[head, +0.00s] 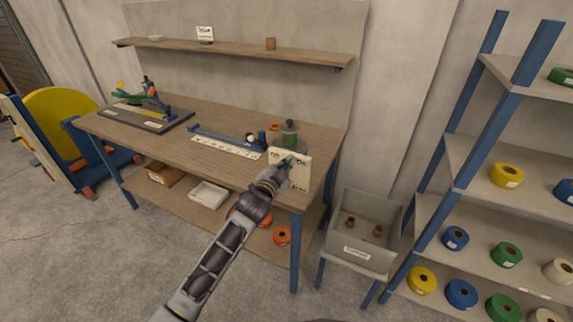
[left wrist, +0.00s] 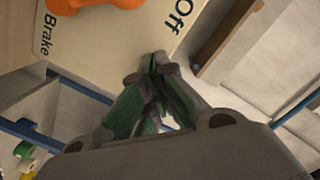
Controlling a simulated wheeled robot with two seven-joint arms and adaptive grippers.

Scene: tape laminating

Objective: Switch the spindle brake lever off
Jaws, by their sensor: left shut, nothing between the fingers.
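The cream brake panel (head: 302,181) stands at the right front corner of the workbench, with small lettering. In the left wrist view the panel (left wrist: 110,55) shows the words "Off" and "Brake". An orange part (left wrist: 95,4), likely the lever, is cut off by the top left edge of that view, so its full position cannot be told. My left gripper (head: 287,165) is in front of the panel. In the left wrist view its fingers (left wrist: 158,62) are shut and empty, with the tips near the panel's edge beside "Off". I cannot tell if they touch it. My right gripper is not in view.
The workbench (head: 180,150) holds a blue device with a white ruler strip (head: 226,147), a green spool (head: 289,131) behind the panel and a tool on a dark board (head: 145,118). A grey bin (head: 365,215) stands right of the bench. A tape rack (head: 450,170) is further right.

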